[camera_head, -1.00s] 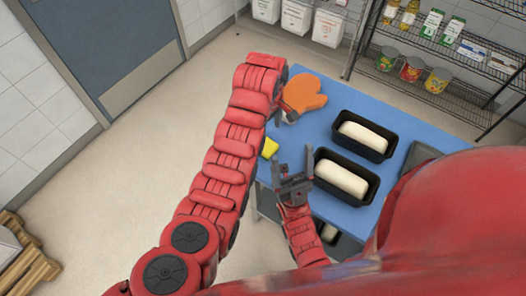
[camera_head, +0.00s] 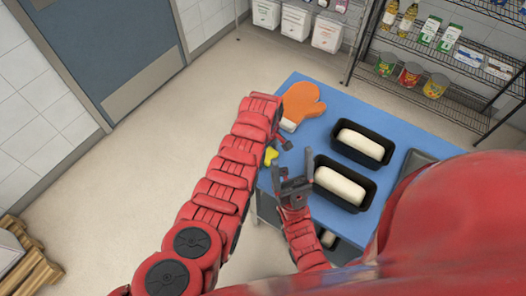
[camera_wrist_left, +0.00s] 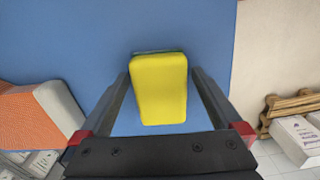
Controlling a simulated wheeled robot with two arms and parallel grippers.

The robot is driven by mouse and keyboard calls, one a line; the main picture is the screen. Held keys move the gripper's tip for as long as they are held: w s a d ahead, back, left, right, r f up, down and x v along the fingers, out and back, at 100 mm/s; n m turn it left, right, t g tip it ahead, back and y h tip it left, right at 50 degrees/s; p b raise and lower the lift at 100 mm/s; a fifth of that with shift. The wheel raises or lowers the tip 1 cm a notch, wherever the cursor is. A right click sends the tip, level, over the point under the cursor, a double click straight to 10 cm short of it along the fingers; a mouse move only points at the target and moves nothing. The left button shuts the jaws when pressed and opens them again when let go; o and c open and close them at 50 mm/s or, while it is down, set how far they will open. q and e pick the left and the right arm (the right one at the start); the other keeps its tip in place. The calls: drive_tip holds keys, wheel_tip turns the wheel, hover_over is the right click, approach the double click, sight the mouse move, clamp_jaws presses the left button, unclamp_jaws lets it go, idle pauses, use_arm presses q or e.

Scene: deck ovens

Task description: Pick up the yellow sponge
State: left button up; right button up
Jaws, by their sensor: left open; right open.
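The yellow sponge (camera_wrist_left: 160,88) lies on the blue table top (camera_wrist_left: 60,40), centred in the left wrist view. A thin greenish edge shows along its far side. In the head view only a small part of the sponge (camera_head: 271,156) shows beside my left arm. My left gripper (camera_head: 279,145) is open, and in the wrist view its two fingers (camera_wrist_left: 160,78) stand on either side of the sponge, with blue visible between them and it. My right gripper (camera_head: 294,183) is open and empty over the table's near left edge.
An orange oven mitt (camera_head: 302,104) lies beyond the left gripper. Two black loaf pans (camera_head: 362,158) with pale dough (camera_head: 340,185) stand right of the grippers. A dark tray (camera_head: 414,163) lies farther right. Wire shelving with cans stands behind.

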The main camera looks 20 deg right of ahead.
sight(267, 152)
use_arm(q)
drive_tip(key=shift+c, duration=0.3)
drive_tip(key=c, duration=1.2)
drive_tip(key=shift+r, duration=0.15)
drive_tip(key=shift+w+r+b, duration=0.1)
drive_tip(key=shift+r+b, duration=0.3)
drive_tip(key=shift+r, duration=0.45)
wheel_tip(267, 152, up, 4)
drive_tip(key=shift+r+b, duration=0.1)
drive_tip(key=shift+b, duration=1)
wheel_tip(267, 152, up, 4)
drive_tip(key=shift+p, duration=0.95)
